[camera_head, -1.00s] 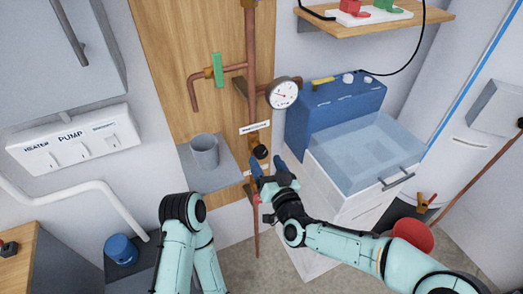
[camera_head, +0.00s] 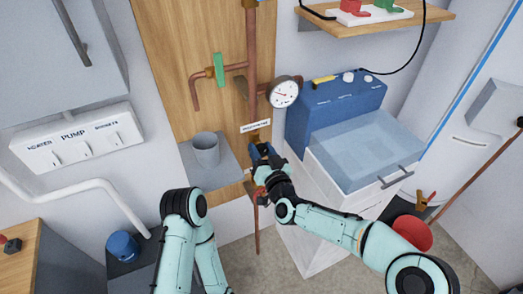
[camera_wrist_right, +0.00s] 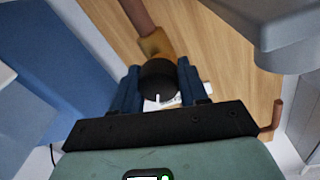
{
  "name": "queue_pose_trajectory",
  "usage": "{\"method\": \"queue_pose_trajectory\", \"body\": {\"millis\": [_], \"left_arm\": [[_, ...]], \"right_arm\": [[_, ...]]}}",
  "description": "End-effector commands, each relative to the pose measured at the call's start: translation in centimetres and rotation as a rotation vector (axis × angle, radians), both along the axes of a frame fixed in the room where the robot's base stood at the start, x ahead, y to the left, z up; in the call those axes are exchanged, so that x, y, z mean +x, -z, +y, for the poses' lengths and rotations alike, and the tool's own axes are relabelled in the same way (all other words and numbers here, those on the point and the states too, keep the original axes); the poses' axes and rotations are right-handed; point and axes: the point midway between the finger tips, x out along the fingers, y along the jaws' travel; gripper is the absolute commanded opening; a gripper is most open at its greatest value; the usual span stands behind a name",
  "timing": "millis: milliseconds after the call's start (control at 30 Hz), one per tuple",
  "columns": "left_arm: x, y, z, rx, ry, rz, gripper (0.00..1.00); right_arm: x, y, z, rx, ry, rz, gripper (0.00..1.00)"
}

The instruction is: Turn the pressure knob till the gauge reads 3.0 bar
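The black pressure knob (camera_wrist_right: 158,83), with a white mark on its face, sits on a brass fitting in the right wrist view. My right gripper (camera_wrist_right: 160,85) has one blue finger on each side of the knob, close against it. In the head view my right gripper (camera_head: 260,152) hides the knob. The round white gauge (camera_head: 284,92) is up and right of it; its needle is too small to read exactly. My left arm shows at the lower left, but its gripper is not in view.
A grey cup (camera_head: 206,150) stands on a small shelf left of the knob. A copper pipe (camera_head: 251,50) with a green-handled valve (camera_head: 219,69) runs down the wooden board.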

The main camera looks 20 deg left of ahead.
Motion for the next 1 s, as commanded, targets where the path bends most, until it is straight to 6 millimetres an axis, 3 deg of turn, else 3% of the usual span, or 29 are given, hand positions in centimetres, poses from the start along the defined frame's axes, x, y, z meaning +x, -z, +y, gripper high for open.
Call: {"method": "queue_pose_trajectory", "body": {"millis": [467,1000], "left_arm": [[-0.2,2.3,0.0,0.001,-0.002,-0.004,1.00],[1.7,6.4,0.1,0.012,-0.017,-0.074,1.00]], "right_arm": [[0.1,0.2,-0.1,0.110,0.003,0.119,0.13],[0.1,0.4,-0.1,0.443,0.002,0.494,0.13]]}}
